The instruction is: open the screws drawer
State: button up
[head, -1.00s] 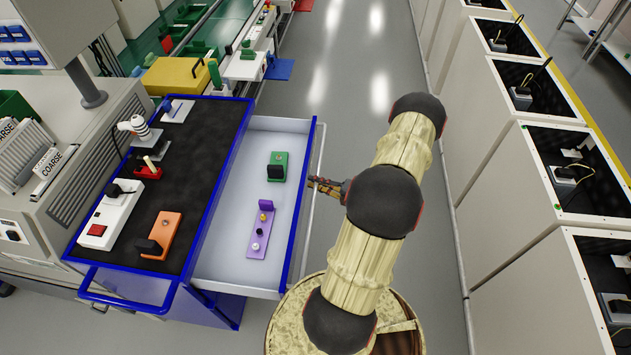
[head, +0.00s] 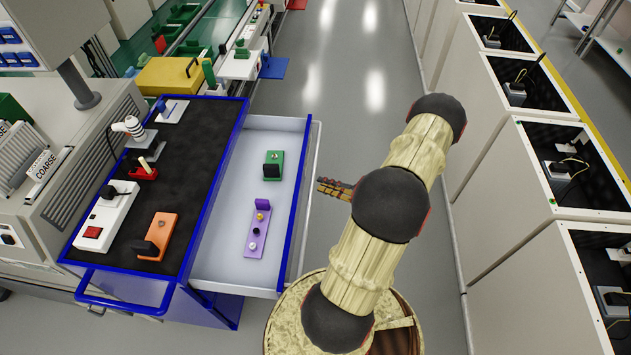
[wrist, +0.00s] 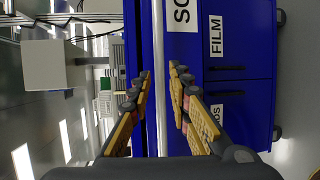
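The open drawer (head: 222,240) sticks out to the right from under the blue cabinet's dark top (head: 190,170). It holds a green item (head: 273,165) and a purple item (head: 258,235). In the wrist view, the blue cabinet front carries a partly cut-off label starting "SC" (wrist: 182,14). The pale handle bar (wrist: 159,70) runs up the picture between the lines of my two fingers. My gripper (wrist: 160,75) is open, its fingers apart with nothing held. In the head view my gripper (head: 322,185) is just right of the drawer front, with a small gap showing.
Labels "FILM" (wrist: 216,38) and one ending in "DS" mark other fronts. On the cabinet top stand an orange item (head: 158,235), a white-and-red box (head: 105,215) and other tools. Grey cabinets (head: 520,210) line the right side. The aisle floor (head: 345,100) between is clear.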

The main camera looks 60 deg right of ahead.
jog(key=s+r, duration=0.1)
jog(key=s, duration=0.5)
jog(key=shift+s, duration=0.15)
dwell(0.4)
